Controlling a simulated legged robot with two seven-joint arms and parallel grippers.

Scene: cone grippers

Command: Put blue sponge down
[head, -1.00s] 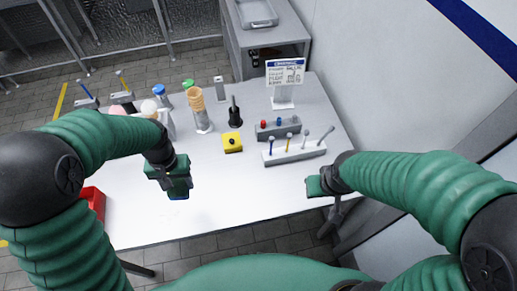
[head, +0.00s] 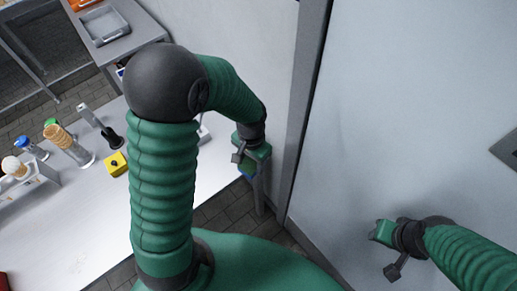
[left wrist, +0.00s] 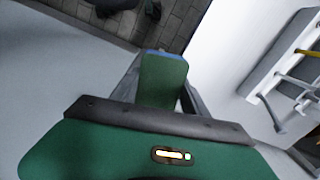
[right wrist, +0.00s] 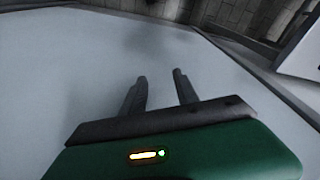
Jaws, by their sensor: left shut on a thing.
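The sponge is held in my left gripper (left wrist: 160,85). In the left wrist view the sponge (left wrist: 163,78) shows a green face with a thin blue far edge, and a finger lies on each side of it. In the head view my left gripper (head: 248,168) is near the right end of the white table, and a bit of the blue sponge (head: 248,176) shows under it. What lies directly beneath the sponge is hard to tell. My right gripper (head: 378,234) is off the table in front of the pale wall. In the right wrist view its fingers (right wrist: 160,76) are apart and empty.
The white table (head: 75,235) holds a yellow block (head: 116,164), a cone stack (head: 62,137) and several bottles at left. My left arm hides its middle. A rack with pegs (left wrist: 292,85) stands close by in the left wrist view. A pale wall (head: 400,100) fills the right.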

